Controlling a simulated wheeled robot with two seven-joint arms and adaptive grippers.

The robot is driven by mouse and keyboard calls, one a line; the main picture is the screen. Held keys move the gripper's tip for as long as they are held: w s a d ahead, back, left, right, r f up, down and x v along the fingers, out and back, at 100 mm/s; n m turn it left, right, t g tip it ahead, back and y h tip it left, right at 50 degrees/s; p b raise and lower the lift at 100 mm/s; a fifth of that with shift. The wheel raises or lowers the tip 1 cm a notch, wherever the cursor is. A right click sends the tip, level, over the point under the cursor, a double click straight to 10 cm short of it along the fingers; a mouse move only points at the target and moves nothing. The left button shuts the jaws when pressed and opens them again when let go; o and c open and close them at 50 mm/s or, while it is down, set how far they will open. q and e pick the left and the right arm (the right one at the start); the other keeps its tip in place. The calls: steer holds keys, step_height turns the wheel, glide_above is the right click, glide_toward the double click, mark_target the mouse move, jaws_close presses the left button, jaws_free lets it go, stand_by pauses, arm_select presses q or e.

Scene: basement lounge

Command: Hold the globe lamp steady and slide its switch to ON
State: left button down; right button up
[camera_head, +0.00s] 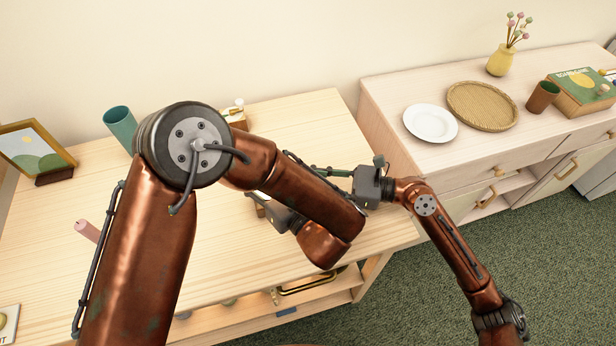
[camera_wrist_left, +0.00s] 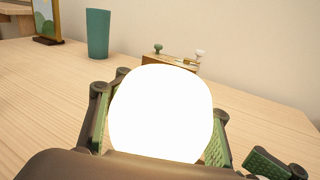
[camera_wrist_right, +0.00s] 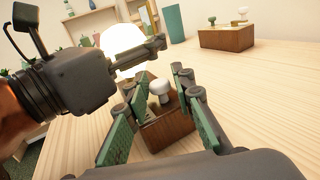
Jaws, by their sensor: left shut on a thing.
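The lamp's globe (camera_wrist_left: 160,115) glows bright white between the fingers of my left gripper (camera_wrist_left: 158,122), which is shut on it. In the right wrist view the lit globe (camera_wrist_right: 122,42) stands partly behind a dark finger of my left gripper. A wooden block (camera_wrist_right: 168,130) with a white knob (camera_wrist_right: 160,88) lies just this side of it; the join between block and globe is hidden. My right gripper (camera_wrist_right: 155,82) is open, its fingers apart on either side of the knob. In the head view my left arm hides the globe.
A second wooden box with small knobs (camera_wrist_right: 227,38) stands at the back of the table, near a teal cup (camera_wrist_left: 97,33). A picture frame (camera_head: 35,150) and pink cylinder (camera_head: 88,230) are at the left. The right cabinet holds a plate (camera_head: 430,123) and woven tray (camera_head: 482,106).

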steer(key=d, duration=0.4)
steer(key=s+d, duration=0.1)
steer(key=d, duration=0.7)
steer(key=shift+s, duration=0.15)
arm_select(q)
steer(key=c, duration=0.9)
jaws_free()
arm_select(e)
steer(key=shift+a, duration=0.1)
arm_select(q)
steer(key=shift+o, duration=0.2)
steer(key=shift+d, duration=0.15)
